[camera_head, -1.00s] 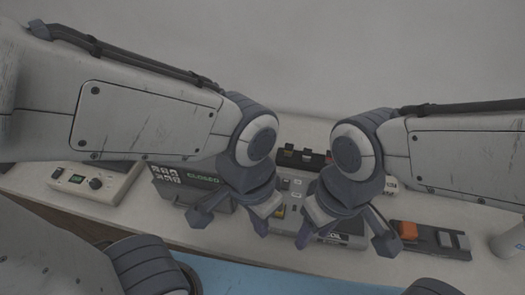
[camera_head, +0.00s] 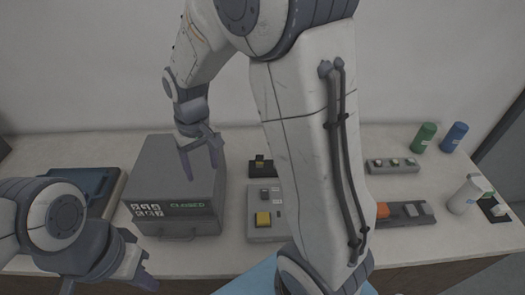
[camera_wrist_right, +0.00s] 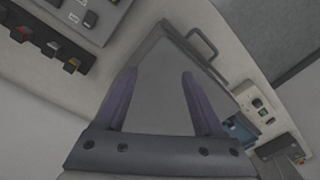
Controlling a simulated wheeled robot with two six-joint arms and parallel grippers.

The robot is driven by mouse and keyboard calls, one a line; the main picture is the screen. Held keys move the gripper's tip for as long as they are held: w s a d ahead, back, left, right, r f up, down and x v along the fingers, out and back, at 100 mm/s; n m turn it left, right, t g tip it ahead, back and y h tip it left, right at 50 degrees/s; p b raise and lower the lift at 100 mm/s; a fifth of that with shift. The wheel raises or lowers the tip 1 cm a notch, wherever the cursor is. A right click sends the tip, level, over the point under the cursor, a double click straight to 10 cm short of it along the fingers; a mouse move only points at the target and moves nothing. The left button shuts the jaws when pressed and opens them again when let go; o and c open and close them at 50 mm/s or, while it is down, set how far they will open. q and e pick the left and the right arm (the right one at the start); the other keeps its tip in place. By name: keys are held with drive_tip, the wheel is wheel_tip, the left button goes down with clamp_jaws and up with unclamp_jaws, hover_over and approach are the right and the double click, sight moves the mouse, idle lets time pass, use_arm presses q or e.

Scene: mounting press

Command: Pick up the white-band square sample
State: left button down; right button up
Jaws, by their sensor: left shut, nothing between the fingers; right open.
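A dark rack (camera_head: 262,172) stands right of the grey press, partly hidden behind my right arm. In the right wrist view the rack (camera_wrist_right: 45,50) is at the upper left and holds several small samples. A pale, greyish one (camera_wrist_right: 51,47) in the middle may be the white-band square sample; its band is too small to tell. My right gripper (camera_head: 202,170) is open and empty above the press. Its fingers (camera_wrist_right: 161,75) also show in the right wrist view, apart from the rack. My left gripper (camera_head: 110,285) is shut and empty at the lower left.
The grey press (camera_head: 165,178) reads CLOSED. Right of it is a control box (camera_head: 262,236) with a yellow button. Farther right are a small tray (camera_head: 392,167), a dark tray with an orange block (camera_head: 382,210), green (camera_head: 424,138) and blue (camera_head: 454,137) bottles, and a white bottle (camera_head: 466,195).

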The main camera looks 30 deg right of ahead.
drive_tip(key=w+d+f+m+p, duration=0.1)
drive_tip(key=w+d+f+m, duration=0.25)
drive_tip(key=d, duration=0.65)
drive_tip(key=w+d+f+m+p, duration=0.1)
drive_tip(key=w+d+f+m, duration=0.2)
drive_tip(key=d, duration=0.7)
drive_tip(key=shift+m, duration=0.35)
drive_tip(key=d+f+p, duration=0.2)
drive_tip(key=d+f, duration=0.7)
drive_tip(key=shift+w+d+f, duration=0.1)
drive_tip(key=shift+f, duration=0.3)
drive_tip(key=shift+f+p, duration=0.5)
drive_tip(key=shift+p, duration=0.05)
wheel_tip(320, 180, down, 3)
drive_tip(key=shift+f+p, duration=0.1)
drive_tip(key=shift+p, duration=0.9)
drive_tip(key=shift+w+f, duration=0.1)
drive_tip(key=shift+f, duration=0.5)
clamp_jaws()
